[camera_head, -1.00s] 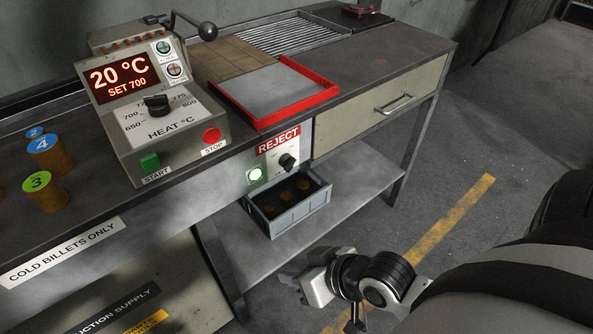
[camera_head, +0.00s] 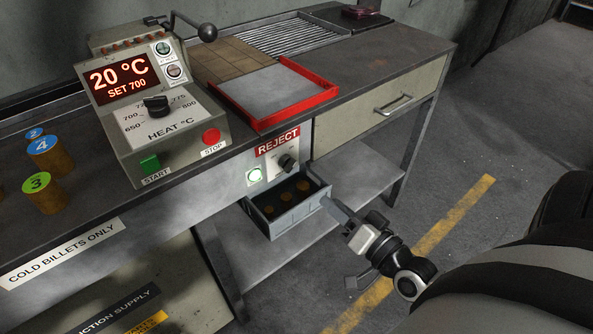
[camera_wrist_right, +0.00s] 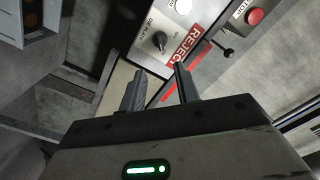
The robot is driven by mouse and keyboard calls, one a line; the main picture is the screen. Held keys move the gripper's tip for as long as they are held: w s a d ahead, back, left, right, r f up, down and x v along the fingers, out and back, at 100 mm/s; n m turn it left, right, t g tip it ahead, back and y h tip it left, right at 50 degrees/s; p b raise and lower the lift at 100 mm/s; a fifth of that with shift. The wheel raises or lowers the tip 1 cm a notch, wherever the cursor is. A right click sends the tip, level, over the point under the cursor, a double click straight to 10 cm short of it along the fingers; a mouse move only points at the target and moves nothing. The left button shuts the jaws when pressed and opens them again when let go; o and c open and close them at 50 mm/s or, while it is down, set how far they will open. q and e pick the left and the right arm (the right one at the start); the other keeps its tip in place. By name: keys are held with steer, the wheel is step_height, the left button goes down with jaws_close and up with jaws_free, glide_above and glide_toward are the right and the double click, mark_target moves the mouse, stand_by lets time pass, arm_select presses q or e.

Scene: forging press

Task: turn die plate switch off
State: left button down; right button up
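A black rotary knob (camera_head: 287,162) sits on the pale panel under the red REJECT label, on the front of the bench. A lit green-white lamp (camera_head: 255,175) is to its left. In the right wrist view the same knob (camera_wrist_right: 160,40) shows ahead of the fingers, with small lettering beside it that is hard to read. My right gripper (camera_head: 328,203) is below and right of the knob, near the grey bin, apart from the panel. In the wrist view its two fingers (camera_wrist_right: 160,70) stand apart with nothing between them. My left gripper is out of view.
The grey bin (camera_head: 290,224) with several billets sits under the panel. The heater box (camera_head: 160,115) with its dial and buttons stands on the bench, beside a red-rimmed tray (camera_head: 330,92). A drawer handle (camera_head: 393,105) projects at right. The floor at right is clear.

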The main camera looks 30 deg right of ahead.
mark_target(292, 168)
steer(key=w, duration=0.8)
steer(key=w+a, duration=0.1)
steer(key=w, duration=0.3)
steer(key=shift+w, duration=0.4)
jaws_close()
